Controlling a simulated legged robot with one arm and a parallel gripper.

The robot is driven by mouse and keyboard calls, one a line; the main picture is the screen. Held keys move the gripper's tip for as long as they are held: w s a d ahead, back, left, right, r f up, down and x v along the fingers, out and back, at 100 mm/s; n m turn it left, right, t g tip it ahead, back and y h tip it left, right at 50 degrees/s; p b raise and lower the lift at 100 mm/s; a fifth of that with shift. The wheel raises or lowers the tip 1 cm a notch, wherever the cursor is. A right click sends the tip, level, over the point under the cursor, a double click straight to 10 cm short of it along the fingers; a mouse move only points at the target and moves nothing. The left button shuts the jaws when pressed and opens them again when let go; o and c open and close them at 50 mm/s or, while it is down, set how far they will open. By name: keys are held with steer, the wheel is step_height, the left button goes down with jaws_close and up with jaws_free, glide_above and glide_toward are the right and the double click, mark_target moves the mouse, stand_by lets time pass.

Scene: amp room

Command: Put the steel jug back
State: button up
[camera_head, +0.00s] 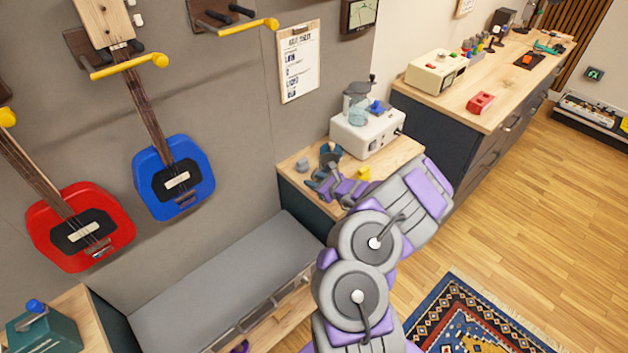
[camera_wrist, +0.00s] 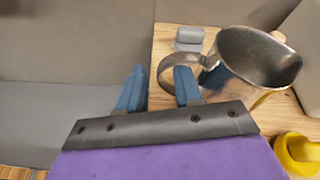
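The steel jug (camera_wrist: 258,58) stands upright on the wooden top at the right of the wrist view, with its handle turned left toward my gripper (camera_wrist: 160,75). My gripper is open. One blue finger is left of the handle, outside it; the other is at the handle's opening, so the handle's outer curve lies between them. A gap shows between the left finger and the handle. I cannot tell whether the right finger touches it. In the head view the jug is small and partly hidden beside my gripper.
A small grey block (camera_wrist: 189,38) is behind the jug. A yellow object (camera_wrist: 297,152) is near it at the right. A white machine with a clear container (camera_head: 367,132) stands behind on the small wooden-topped cabinet (camera_head: 405,150). A grey bench (camera_head: 225,275) is at the left.

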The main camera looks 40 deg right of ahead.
steer(key=a+p+v, duration=0.1)
steer(key=p+v, duration=0.2)
steer(key=v, duration=0.9)
steer(key=w+a+r+n+y, duration=0.3)
steer(key=a+r+n, duration=0.1)
steer(key=a+r, duration=0.2)
steer(key=w+a+r+n+y, duration=0.3)
steer(key=w+a+r+n, duration=0.1)
steer(key=a+r, duration=0.25)
steer(key=s+a+r+n+g+y, duration=0.2)
steer(key=s+a+r+n+g, duration=0.25)
steer(key=a, duration=0.65)
steer(key=s+a+r+n+g+y, duration=0.1)
steer(key=a+r+n+g+y, duration=0.2)
steer(key=a+r+n, duration=0.5)
steer(key=s+a+f+n+g+h, duration=0.1)
steer(key=s+a+n+g+h, duration=0.2)
steer(key=s+a, duration=0.45)
steer(key=s+a+f+n+g+h, duration=0.15)
steer(key=s+a+n+g, duration=0.3)
steer(key=s, duration=0.55)
steer(key=s+d+n+h, duration=0.4)
steer(key=s+d+h, duration=0.3)
steer(key=s, duration=0.6)
steer(key=d, duration=0.2)
steer(key=shift+s+d+r+g+h, duration=0.25)
steer(key=shift+d+r+g+h, duration=0.05)
steer(key=shift+r+h, duration=0.1)
